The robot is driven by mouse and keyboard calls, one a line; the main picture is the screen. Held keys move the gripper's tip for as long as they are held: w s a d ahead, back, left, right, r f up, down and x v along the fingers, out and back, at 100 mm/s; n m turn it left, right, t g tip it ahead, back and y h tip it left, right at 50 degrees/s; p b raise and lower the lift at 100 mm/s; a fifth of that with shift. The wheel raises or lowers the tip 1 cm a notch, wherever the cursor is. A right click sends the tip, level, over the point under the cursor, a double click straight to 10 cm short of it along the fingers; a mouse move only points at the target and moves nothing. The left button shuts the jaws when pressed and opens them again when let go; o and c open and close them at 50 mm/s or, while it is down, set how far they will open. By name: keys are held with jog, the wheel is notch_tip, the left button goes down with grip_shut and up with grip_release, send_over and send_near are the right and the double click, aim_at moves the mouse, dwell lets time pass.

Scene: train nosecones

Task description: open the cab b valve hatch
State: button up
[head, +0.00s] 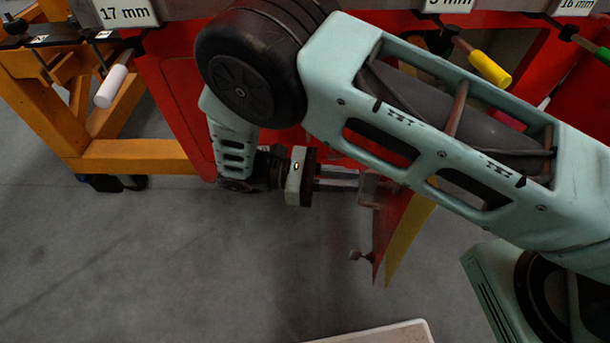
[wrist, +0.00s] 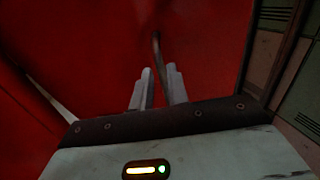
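A red panel with a yellow side (head: 408,236), which looks like the valve hatch, stands out from the red nosecone in the head view. A small knob on a stem (head: 356,255) sticks out of its lower left. No label on it is readable. My gripper (head: 365,181) is at the panel's upper left, partly under my arm. In the wrist view my gripper (wrist: 158,85) has its two fingers apart, with a thin dark rod (wrist: 156,50) showing between them in front of a red surface (wrist: 95,50). I cannot tell whether the fingers touch the rod. My arm hides the panel's upper part.
An orange wheeled stand (head: 130,155) with a white-handled tool (head: 111,86) is at the left. Yellow (head: 490,68) and green (head: 603,55) handles hang at the upper right. A pale board edge (head: 385,334) is at the bottom. Grey floor (head: 150,260) is clear at lower left.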

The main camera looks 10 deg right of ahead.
jog(key=p+v, duration=0.2)
jog(key=v, duration=0.6)
jog(key=shift+a, duration=0.3)
jog(key=shift+w, duration=0.1)
dwell(0.5)
